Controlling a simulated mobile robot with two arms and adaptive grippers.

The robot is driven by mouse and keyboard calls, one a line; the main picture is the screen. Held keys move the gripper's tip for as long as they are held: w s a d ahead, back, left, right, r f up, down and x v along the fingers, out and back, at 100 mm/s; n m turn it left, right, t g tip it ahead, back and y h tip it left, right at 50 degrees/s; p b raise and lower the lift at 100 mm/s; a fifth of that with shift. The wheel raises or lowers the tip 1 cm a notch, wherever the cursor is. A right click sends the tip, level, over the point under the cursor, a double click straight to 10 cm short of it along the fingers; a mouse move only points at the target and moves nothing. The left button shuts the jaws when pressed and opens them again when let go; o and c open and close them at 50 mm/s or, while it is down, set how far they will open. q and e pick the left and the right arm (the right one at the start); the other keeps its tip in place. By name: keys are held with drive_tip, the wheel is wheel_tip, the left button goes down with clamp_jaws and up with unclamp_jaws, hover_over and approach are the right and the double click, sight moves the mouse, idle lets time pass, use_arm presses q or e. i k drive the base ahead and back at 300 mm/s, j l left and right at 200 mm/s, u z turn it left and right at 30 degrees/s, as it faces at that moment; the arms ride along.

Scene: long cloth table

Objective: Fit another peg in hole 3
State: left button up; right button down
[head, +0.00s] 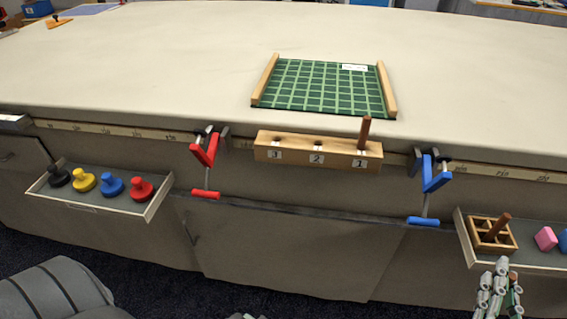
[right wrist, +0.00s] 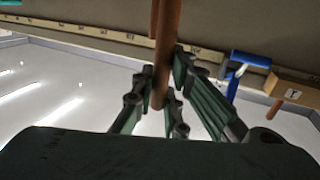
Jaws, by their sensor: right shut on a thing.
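The wooden peg block (head: 317,151) sits at the table's front edge, with holes labelled 3, 2 and 1 from left to right. A brown peg (head: 364,132) stands upright in hole 1; holes 3 and 2 look empty. My right gripper (head: 501,274) is low at the right, in front of the right drawer. It is shut on a brown peg (right wrist: 166,58), seen between the fingers in the right wrist view. The block's end labelled 1 (right wrist: 295,92) shows at that view's right. Only a sliver of my left gripper (head: 243,317) may show at the bottom edge.
The right drawer (head: 463,228) holds a wooden divided box (head: 512,246) with a leaning peg (head: 497,228) and coloured pieces. A red clamp (head: 207,155) and a blue clamp (head: 434,178) flank the block. The left drawer (head: 98,205) holds coloured knobs. A green grid mat (head: 322,88) lies behind the block.

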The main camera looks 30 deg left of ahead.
sight(333, 154)
drive_tip(key=k+j+u, duration=0.15)
drive_tip(key=u, duration=0.25)
drive_tip(key=k+j+u, duration=0.2)
drive_tip(key=u, duration=0.2)
drive_tip(key=k+u, duration=0.1)
drive_tip(key=u, duration=0.3)
